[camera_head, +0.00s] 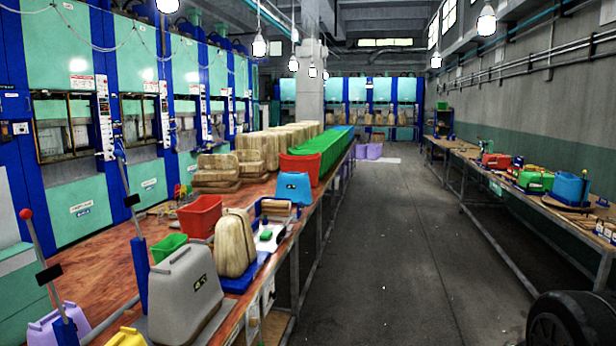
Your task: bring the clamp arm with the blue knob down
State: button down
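A tall lever with a red knob (25,213) stands tilted at the left edge. My gripper is not in view.
The long table (97,266) holds a grey case (183,291), a red bin (200,216), a blue bin (294,187) and wooden blocks. Blue-green presses (78,210) line the left. The grey floor aisle (390,240) is open. A black rounded thing (568,322) fills the lower right corner.

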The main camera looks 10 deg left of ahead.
aim_at(130, 201)
jog(key=i+u, duration=0.2)
jog(key=i, duration=0.3)
jog(key=i+l+u, duration=0.15)
jog(key=i, duration=0.35)
jog(key=i+l+u, duration=0.2)
jog(key=i, duration=0.3)
